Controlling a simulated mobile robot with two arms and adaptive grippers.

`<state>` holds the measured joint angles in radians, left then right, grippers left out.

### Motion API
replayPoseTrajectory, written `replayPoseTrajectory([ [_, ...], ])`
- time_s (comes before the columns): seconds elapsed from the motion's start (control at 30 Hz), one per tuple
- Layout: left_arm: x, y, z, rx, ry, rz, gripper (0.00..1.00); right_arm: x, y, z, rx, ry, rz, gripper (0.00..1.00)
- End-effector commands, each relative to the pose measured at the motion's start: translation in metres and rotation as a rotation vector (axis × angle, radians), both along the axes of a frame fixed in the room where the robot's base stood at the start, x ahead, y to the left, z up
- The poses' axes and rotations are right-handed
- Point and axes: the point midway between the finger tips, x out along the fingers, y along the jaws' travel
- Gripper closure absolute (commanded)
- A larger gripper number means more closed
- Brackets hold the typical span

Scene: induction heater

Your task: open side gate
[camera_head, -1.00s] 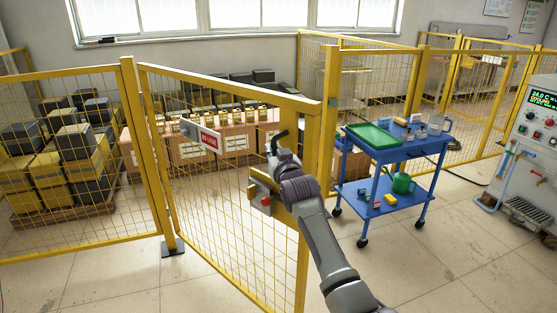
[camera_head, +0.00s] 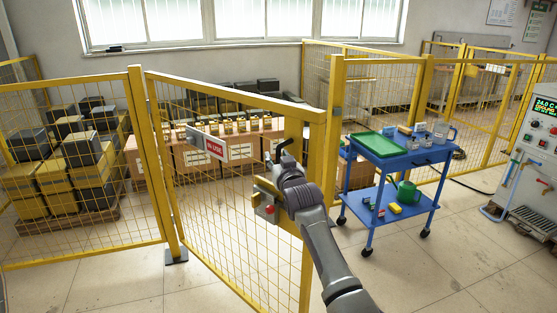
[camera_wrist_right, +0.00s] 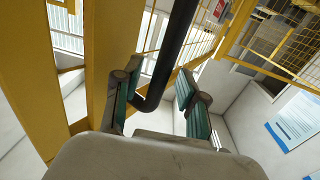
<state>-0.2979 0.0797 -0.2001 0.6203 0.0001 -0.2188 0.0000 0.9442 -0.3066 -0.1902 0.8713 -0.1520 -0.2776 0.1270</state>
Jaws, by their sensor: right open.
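The side gate (camera_head: 232,97) is a yellow mesh panel with a red and white sign (camera_head: 235,152). It stands ajar, its free edge swung toward me from the yellow post (camera_head: 336,120). A black bent handle (camera_head: 283,145) sits near that free edge, beside a yellow latch box with a red button (camera_head: 269,209). My right gripper (camera_head: 285,158) is at the handle. In the right wrist view, the handle (camera_wrist_right: 172,60) passes between the open, teal-padded fingers (camera_wrist_right: 158,100); its lower bend lies near the left finger, and I cannot tell if they touch. My left gripper is out of view.
A blue trolley (camera_head: 398,160) with a green tray and a green watering can stands right of the gate. A control cabinet (camera_head: 535,150) is at the far right. Stacked boxes (camera_head: 70,165) stand behind the mesh. Bare floor lies between gate and trolley.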

Motion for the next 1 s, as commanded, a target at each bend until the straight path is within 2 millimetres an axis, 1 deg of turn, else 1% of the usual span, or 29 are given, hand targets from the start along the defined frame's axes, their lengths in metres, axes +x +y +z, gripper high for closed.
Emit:
replayPoseTrajectory([
  [0.03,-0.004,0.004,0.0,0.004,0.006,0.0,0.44,0.0,-0.001,-0.001,0.0,0.001,-0.001,0.59],
  [0.17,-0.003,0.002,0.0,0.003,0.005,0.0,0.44,-0.006,-0.003,-0.002,0.001,0.001,-0.001,0.59],
  [0.27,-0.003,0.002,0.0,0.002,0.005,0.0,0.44,-0.014,-0.006,-0.002,0.0,0.001,-0.002,0.59],
  [0.37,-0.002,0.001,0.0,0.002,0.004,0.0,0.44,-0.028,-0.01,-0.002,0.0,0.0,-0.001,0.59],
  [0.7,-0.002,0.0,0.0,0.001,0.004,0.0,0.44,-0.083,-0.027,-0.001,0.0,-0.001,0.0,0.59],
  [0.8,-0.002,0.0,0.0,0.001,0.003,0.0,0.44,-0.096,-0.031,-0.001,0.001,-0.001,0.0,0.59],
  [0.9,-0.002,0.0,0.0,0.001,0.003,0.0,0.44,-0.106,-0.035,-0.001,-0.001,-0.001,0.0,0.59],
  [1.0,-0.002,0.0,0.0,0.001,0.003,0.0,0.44,-0.112,-0.036,0.0,-0.001,-0.001,0.0,0.59],
])
